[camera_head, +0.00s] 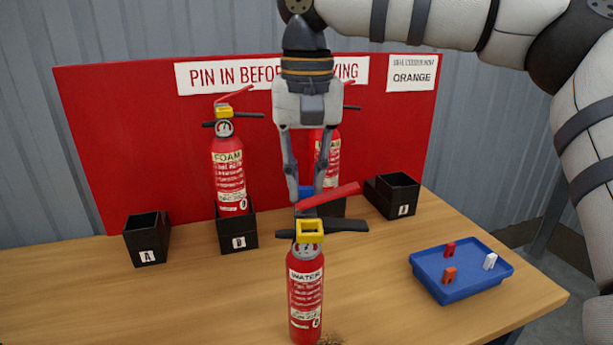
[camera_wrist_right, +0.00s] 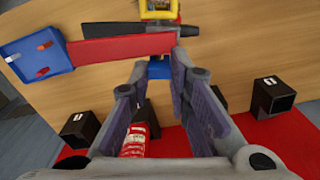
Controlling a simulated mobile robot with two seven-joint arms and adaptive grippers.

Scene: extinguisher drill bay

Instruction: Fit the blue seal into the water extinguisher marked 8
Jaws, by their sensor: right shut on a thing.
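The water extinguisher (camera_head: 305,290) stands upright on the table at the front, with a small label low on it that looks like an 8. It has a yellow collar (camera_head: 311,238), a black lower handle and a raised red lever (camera_head: 330,197). The collar also shows at the top of the wrist view (camera_wrist_right: 158,6). My right gripper (camera_head: 305,187) points down just behind and above the lever. It is shut on the blue seal (camera_head: 306,193), which shows between the fingertips in the wrist view (camera_wrist_right: 158,69). The seal is apart from the collar. My left gripper is not in view.
A blue tray (camera_head: 443,293) at right holds red, orange and white seals. A foam extinguisher (camera_head: 228,172) stands in a black box; another extinguisher (camera_head: 328,160) is partly hidden behind my gripper. Black boxes stand left (camera_head: 147,240) and right (camera_head: 392,197). A wall sign (camera_head: 411,75) reads ORANGE.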

